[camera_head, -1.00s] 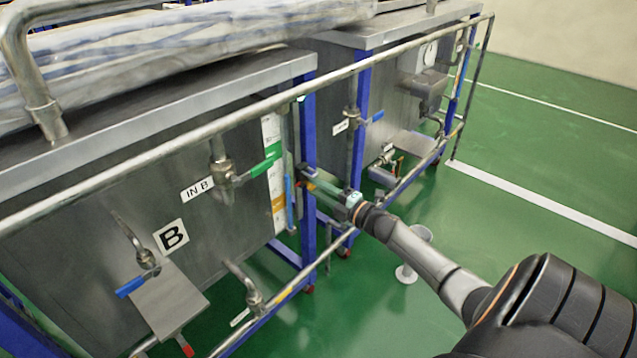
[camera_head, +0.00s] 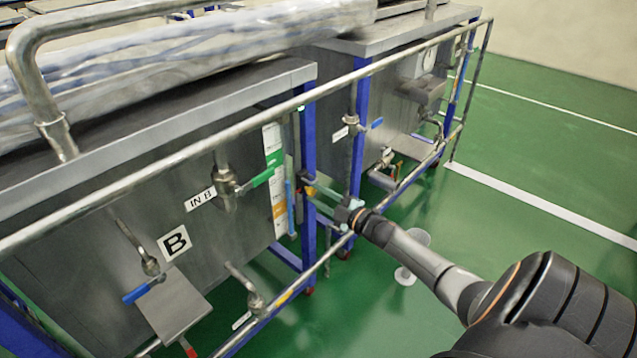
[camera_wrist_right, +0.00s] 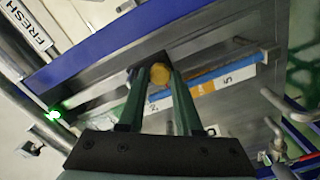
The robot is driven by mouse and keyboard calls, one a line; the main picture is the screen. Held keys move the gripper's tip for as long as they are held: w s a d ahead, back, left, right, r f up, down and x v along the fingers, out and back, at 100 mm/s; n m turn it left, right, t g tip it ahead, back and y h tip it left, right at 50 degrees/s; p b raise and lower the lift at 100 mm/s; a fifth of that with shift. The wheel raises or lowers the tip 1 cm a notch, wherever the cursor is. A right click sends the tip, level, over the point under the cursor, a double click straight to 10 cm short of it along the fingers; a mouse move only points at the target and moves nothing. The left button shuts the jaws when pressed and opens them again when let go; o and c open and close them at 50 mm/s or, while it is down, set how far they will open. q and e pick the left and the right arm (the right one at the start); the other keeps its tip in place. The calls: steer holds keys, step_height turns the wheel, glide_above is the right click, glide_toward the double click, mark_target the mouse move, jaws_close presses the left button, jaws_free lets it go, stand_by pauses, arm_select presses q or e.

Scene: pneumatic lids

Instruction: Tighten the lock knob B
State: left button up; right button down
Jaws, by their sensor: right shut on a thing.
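The lock knob B, a small round yellow knob (camera_wrist_right: 160,74), sits between the tips of my right gripper (camera_wrist_right: 160,78) in the right wrist view. The green fingers close on it from both sides. In the head view my right gripper (camera_head: 312,188) reaches from the right to the blue corner post (camera_head: 309,145) of the tank marked B (camera_head: 115,205). There the knob is a small yellow spot (camera_head: 309,191), partly hidden by the fingers. My left gripper is not in view.
A metal rail (camera_head: 200,133) runs along the tanks above my right arm. A green-handled valve (camera_head: 255,180) and a level scale (camera_head: 275,170) are left of the post. A green light (camera_wrist_right: 53,114) glows in the wrist view. Green floor (camera_head: 530,150) is open at right.

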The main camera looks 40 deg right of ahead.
steer(key=c, duration=0.6)
jaws_free()
